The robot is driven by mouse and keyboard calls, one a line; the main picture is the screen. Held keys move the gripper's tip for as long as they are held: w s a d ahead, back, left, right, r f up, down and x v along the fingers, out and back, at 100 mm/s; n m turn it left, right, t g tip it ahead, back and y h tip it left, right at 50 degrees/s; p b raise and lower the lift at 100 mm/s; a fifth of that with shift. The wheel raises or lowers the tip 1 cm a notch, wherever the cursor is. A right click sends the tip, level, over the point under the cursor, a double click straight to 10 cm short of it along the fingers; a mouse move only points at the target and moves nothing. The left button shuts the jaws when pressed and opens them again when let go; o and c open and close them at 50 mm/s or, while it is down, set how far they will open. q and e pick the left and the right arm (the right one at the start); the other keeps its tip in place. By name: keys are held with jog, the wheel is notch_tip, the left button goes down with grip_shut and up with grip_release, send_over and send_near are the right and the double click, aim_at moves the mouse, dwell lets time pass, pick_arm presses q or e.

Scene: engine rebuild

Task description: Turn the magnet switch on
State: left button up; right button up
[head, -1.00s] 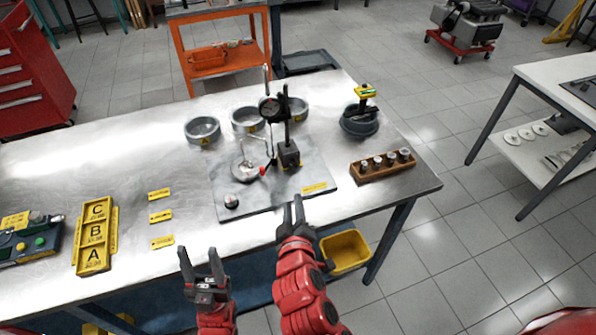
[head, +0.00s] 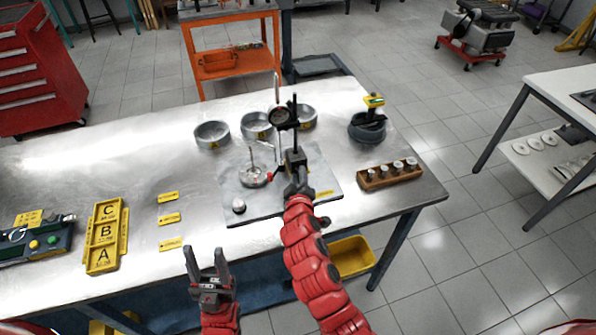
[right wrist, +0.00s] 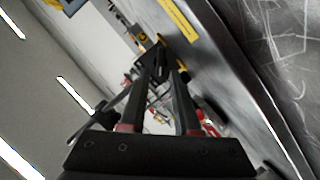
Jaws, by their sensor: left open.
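The magnetic base (head: 294,160) is a dark block carrying an upright post and a dial gauge (head: 280,116). It stands on a grey plate (head: 262,207) on the metal bench. My right gripper (head: 298,187) is at the near face of the base, its tips overlapping the base's lower part. In the right wrist view its two fingers (right wrist: 166,70) are apart, pointing at the dark fixture. The switch itself is too small or hidden behind the gripper to make out. My left gripper (head: 207,265) is open and empty in front of the bench edge.
A round dish with a rod (head: 253,177) and a small round part (head: 239,206) are on the plate. Several metal rings (head: 212,134) stand behind. A wooden block with cylinders (head: 387,175) and a dark round holder (head: 367,127) are right. A lettered yellow tray (head: 104,240) lies left.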

jog(key=shift+w+f, duration=0.15)
jog(key=shift+w, duration=0.45)
jog(key=shift+c, duration=0.2)
grip_shut()
jog(key=shift+s, duration=0.1)
